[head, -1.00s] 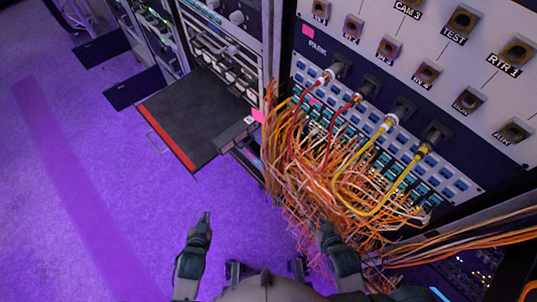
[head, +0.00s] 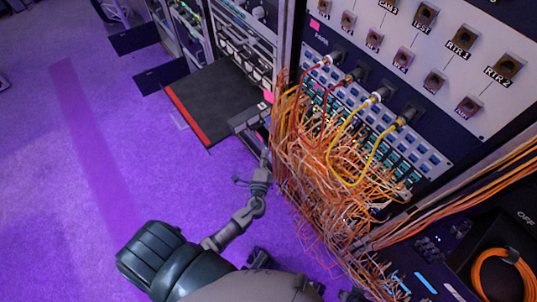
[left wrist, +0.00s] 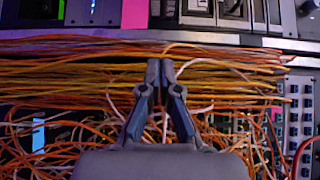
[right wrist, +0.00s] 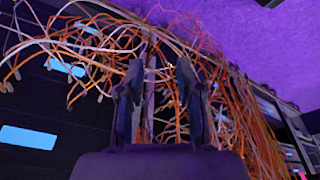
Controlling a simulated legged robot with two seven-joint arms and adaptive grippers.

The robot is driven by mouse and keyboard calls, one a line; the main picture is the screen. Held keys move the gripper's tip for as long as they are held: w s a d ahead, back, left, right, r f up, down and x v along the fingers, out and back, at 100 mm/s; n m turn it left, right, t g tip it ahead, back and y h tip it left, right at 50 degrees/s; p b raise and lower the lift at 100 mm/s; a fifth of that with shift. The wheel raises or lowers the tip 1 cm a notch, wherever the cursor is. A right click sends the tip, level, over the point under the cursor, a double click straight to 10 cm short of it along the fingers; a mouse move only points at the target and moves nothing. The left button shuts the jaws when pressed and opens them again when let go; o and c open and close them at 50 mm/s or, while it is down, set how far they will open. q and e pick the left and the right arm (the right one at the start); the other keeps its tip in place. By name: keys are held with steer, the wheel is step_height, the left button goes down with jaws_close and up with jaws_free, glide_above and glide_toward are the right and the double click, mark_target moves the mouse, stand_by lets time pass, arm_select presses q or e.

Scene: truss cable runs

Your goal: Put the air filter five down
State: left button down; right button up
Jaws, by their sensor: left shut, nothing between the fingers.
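I cannot make out an air filter in any view, and neither gripper holds one. My left gripper (head: 264,156) is beside the left edge of the orange cable bundle (head: 325,155) in the head view. In the left wrist view its two fingers (left wrist: 160,66) are together and empty, in front of orange and yellow cables (left wrist: 70,75). My right gripper (right wrist: 159,70) shows in the right wrist view with its fingers apart. Loose cables show between and behind them; I see nothing held. The right gripper does not show clearly in the head view.
A patch panel (head: 440,150) with yellow and red plugged cables stands at the right. A black pull-out shelf (head: 215,95) with a red edge juts from the rack on the left. A coiled orange cable (head: 500,270) lies at lower right. Purple floor (head: 50,190) is clear on the left.

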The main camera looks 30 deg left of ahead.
mark_target(256, 121)
arm_select(q)
steer(key=w+a, duration=0.6)
steer(key=w, duration=0.2)
steer(key=shift+a, duration=0.25)
arm_select(e)
steer(key=shift+w+f, duration=0.1)
steer(key=shift+f, duration=0.6)
